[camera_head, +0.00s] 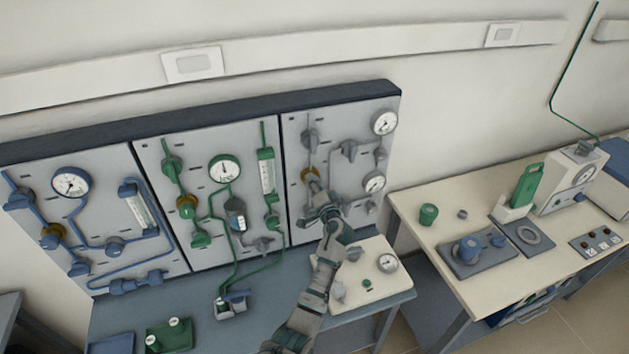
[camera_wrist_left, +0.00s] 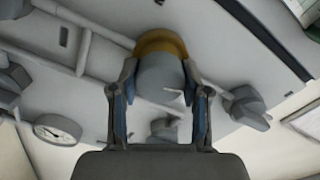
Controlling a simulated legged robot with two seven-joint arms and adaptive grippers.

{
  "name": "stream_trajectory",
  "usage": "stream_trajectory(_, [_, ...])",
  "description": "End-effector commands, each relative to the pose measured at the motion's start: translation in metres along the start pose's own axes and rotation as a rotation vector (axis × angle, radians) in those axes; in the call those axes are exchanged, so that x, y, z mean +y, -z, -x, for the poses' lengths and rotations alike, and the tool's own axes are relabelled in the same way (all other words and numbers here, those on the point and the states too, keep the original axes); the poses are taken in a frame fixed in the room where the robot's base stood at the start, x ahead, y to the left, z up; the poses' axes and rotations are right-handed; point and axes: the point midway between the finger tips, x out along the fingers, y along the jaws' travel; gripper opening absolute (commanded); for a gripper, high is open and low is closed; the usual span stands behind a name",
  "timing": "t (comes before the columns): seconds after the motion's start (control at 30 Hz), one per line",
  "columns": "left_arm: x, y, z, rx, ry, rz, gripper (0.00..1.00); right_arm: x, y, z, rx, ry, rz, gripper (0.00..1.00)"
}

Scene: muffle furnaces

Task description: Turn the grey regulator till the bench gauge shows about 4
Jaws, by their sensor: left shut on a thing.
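The grey regulator (camera_wrist_left: 160,75) is a round grey knob with a brass collar (camera_wrist_left: 162,43) behind it, on the right-hand grey panel. The collar also shows in the head view (camera_head: 309,174). My left gripper (camera_head: 319,199) is at this regulator, its two fingers on either side of the knob and shut on it, as the left wrist view (camera_wrist_left: 160,105) shows. The bench gauge (camera_head: 387,263), a white round dial, sits on the beige bench unit below the panel. Its needle is too small to read. My right gripper is out of view.
Grey pipework and valves surround the regulator, with dials at upper right (camera_head: 384,122) and lower right (camera_head: 374,182). A green-piped panel (camera_head: 205,215) and a blue-piped panel (camera_head: 85,235) stand to the left. A beige table (camera_head: 425,215) with instruments is at the right.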

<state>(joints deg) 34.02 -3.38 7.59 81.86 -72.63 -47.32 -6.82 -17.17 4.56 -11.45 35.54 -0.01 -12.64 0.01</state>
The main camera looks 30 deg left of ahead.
Motion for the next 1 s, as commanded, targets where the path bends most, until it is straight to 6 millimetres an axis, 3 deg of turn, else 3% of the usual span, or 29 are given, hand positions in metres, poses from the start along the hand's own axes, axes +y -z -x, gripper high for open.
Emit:
stream_trajectory(0.5, [0.005,-0.005,0.001,-0.008,-0.013,-0.443,0.12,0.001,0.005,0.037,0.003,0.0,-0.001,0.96])
stream_trajectory(1.0, [0.006,-0.006,0.001,-0.007,-0.013,-0.606,0.12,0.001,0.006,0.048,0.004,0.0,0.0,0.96])
